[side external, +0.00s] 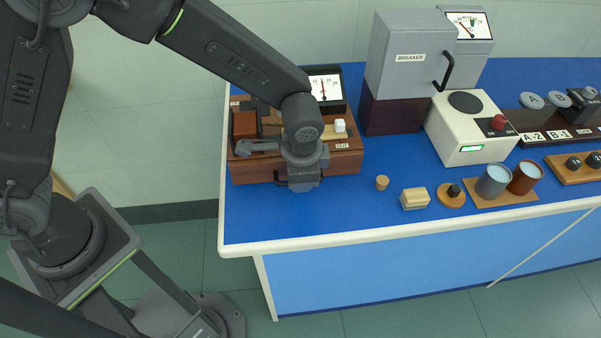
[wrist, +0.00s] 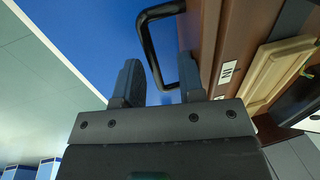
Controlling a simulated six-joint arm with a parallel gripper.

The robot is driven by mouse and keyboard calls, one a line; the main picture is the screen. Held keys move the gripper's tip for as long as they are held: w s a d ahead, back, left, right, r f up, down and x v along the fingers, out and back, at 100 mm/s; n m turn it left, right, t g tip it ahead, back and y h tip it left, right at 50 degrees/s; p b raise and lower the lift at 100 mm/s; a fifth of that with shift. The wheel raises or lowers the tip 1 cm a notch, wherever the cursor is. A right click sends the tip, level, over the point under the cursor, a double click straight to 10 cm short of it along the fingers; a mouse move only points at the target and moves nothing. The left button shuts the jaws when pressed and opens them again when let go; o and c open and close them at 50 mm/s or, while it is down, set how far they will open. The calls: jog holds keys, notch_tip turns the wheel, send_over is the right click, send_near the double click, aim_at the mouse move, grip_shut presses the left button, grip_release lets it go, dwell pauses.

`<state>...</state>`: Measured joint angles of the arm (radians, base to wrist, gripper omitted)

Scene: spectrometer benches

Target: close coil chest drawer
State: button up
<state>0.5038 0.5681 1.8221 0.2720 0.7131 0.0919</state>
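The coil chest (side external: 345,163) is a brown wooden box at the left end of the blue bench. Its front carries a black bar handle (side external: 280,181), partly hidden by my gripper. In the wrist view the handle (wrist: 151,50) stands out from the brown drawer front (wrist: 209,45). My gripper (side external: 303,185) is low at the chest's front, just right of the visible part of the handle. In the wrist view my gripper's fingers (wrist: 159,75) are spread, with the handle's bar between them. Contact with the handle, and how far out the drawer is, I cannot tell.
A dial meter (side external: 325,87) stands behind the chest. The grey BREAKER box (side external: 408,65) is to its right. A small cork-like cylinder (side external: 382,183) and a pale block (side external: 414,199) lie to the right front. The bench's front-left strip is clear.

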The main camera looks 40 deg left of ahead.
notch_tip(320, 180, up, 14)
jog(key=s+d, duration=0.1)
jog(key=s, duration=0.1)
jog(key=shift+d+f, duration=0.2)
jog(key=shift+d, duration=0.15)
jog(key=s+a+r+n+t+h, duration=0.1)
jog(key=s+a+r+n, duration=0.1)
jog(key=s+a+r, duration=0.3)
jog(key=s+a+r+n+t, duration=0.1)
jog(key=a+r+n, duration=0.2)
jog(key=a, duration=0.4)
jog(key=s+a+n+t, duration=0.2)
jog(key=s+a+n, duration=0.2)
jog(key=s+a, duration=0.3)
jog(key=shift+s+a+f+h, duration=0.15)
jog(key=shift+s+f+h, duration=0.15)
jog(key=shift+s, duration=0.65)
